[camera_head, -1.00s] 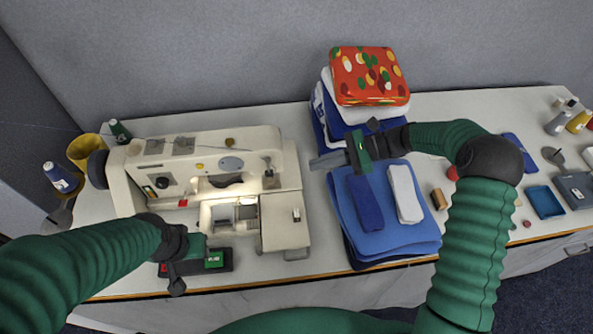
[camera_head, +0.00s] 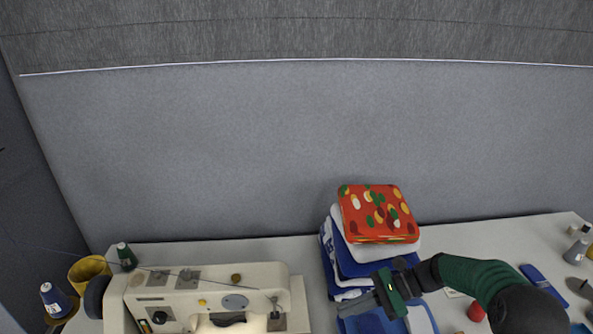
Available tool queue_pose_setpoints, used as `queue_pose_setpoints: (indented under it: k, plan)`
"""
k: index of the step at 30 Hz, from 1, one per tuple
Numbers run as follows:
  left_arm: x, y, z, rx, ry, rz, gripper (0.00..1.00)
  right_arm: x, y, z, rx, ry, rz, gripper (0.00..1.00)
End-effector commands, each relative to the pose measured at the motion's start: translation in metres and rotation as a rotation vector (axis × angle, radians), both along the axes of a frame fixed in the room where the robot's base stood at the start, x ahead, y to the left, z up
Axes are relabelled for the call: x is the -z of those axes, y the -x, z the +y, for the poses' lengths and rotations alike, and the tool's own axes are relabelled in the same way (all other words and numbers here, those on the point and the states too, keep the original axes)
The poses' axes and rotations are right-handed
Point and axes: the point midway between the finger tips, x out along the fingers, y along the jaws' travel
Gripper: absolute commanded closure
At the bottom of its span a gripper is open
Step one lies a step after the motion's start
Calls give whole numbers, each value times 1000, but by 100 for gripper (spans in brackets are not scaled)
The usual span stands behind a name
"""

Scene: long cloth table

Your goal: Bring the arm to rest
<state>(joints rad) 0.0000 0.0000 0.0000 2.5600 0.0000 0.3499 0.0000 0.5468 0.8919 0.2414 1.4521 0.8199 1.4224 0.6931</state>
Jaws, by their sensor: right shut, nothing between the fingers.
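My right arm comes in from the lower right with a green sleeve and a black joint. Its gripper (camera_head: 352,304) points left, shut and empty, in front of the cloth stack and over the near blue folded cloth (camera_head: 368,321). I cannot tell how high it is above the cloth. My left arm and gripper are out of view.
A cream sewing machine (camera_head: 262,277) stands at left on the white table (camera_head: 455,236). A cloth stack topped by a red patterned piece (camera_head: 377,213) stands mid-table against the grey wall (camera_head: 250,150). A blue thread spool (camera_head: 54,299) is far left; a red item (camera_head: 476,312) lies right.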

Motion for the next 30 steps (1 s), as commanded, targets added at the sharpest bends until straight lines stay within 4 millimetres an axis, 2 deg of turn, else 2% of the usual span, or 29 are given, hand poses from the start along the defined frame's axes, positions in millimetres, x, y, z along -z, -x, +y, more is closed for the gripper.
queue_pose_setpoints:
  k: [2,5,9,12,15,18,21,30]
  plan:
    - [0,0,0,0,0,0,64,13,25,15,-100,164,-63,100]
    - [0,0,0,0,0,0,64,34,66,18,-281,417,-200,100]
    - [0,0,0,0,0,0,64,47,118,1,-588,720,-447,100]
    - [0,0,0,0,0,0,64,46,146,-15,-820,881,-645,100]
    - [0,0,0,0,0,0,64,43,164,-22,-1015,981,-821,100]
    - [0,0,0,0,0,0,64,41,174,-24,-1137,1030,-941,100]
    - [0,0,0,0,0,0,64,40,178,-25,-1188,1046,-991,100]
    - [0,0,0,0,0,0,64,40,178,-24,-1191,1047,-992,100]
